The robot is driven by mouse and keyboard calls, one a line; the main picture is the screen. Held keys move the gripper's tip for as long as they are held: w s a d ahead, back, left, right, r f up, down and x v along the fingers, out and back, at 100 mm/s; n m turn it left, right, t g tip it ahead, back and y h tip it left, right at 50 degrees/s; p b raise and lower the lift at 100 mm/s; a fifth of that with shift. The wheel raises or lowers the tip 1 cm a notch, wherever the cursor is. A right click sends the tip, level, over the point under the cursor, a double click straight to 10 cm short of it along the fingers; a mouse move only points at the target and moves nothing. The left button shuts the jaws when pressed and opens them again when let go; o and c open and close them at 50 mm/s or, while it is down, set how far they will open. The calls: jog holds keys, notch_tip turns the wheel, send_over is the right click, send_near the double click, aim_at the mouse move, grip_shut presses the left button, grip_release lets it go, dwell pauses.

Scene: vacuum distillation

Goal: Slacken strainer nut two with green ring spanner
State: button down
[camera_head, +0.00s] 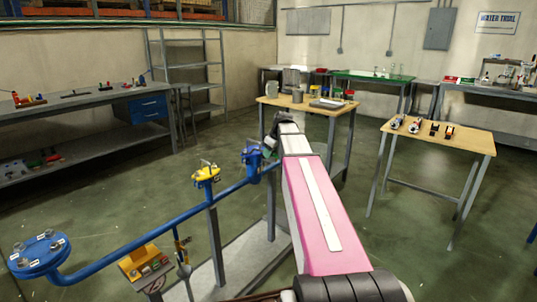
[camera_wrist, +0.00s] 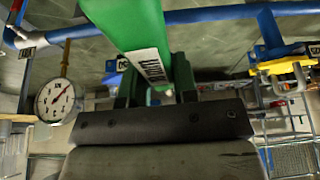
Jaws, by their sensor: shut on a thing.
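A green spanner (camera_wrist: 140,30) with a white label fills the top middle of the wrist view. My gripper (camera_wrist: 158,88) is shut on it, and its dark grey body spans the view below. The ring end of the spanner cannot be made out. In the head view my arm hides most of the gripper and the spanner, near the blue fitting (camera_head: 253,160) on the pipe. A blue round flange (camera_head: 38,252) with several small nuts and white tags is at the lower left of the head view. The tags are too small to read, so nut two cannot be singled out.
A blue pipe (camera_head: 150,230) runs from the flange past a yellow valve (camera_head: 206,174). A yellow box (camera_head: 145,263) stands below it. A pressure gauge (camera_wrist: 55,100) is at the left in the wrist view. Wooden tables (camera_head: 440,135) stand behind on the right, with open floor between.

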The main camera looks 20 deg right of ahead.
jog(key=shift+w+d+n+g+y, duration=0.3)
jog(key=shift+w+d+n, duration=0.65)
jog(key=shift+n, duration=0.15)
notch_tip(320, 180, up, 8)
jog(key=shift+r, duration=0.25)
dwell(0.9)
